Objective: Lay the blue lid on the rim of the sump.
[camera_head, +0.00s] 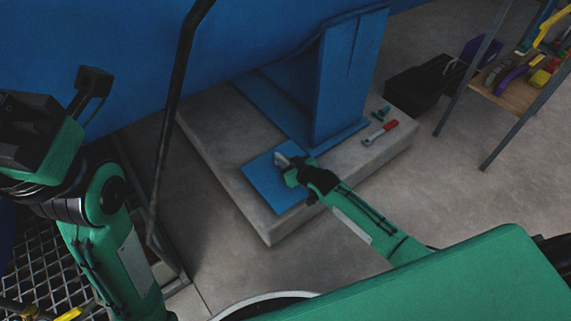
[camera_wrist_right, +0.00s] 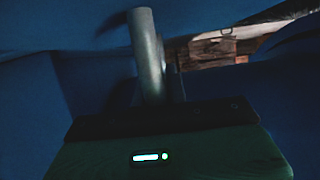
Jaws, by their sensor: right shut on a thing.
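The blue lid (camera_head: 272,188) is a flat square plate over the grey concrete plinth, beside the foot of the blue support. My right gripper (camera_head: 284,162) is at its upper right part, shut on a pale grey piece that looks like the lid's handle. A grey bar (camera_wrist_right: 148,55) stands in front of the gripper in the dark right wrist view. I cannot tell whether the lid touches the plinth. My left gripper (camera_head: 93,88) is raised at the left, away from the lid; its jaws are unclear. A framed opening (camera_head: 181,275), perhaps the sump, is partly hidden by my left arm.
The concrete plinth (camera_head: 225,165) carries the blue support (camera_head: 348,80), a red-handled tool (camera_head: 380,132) and a small green part (camera_head: 381,113). A dark pipe (camera_head: 177,90) stands between my arms. Grating (camera_head: 45,262) lies at lower left. A black toolbox (camera_head: 425,82) and a shelf (camera_head: 510,88) stand right.

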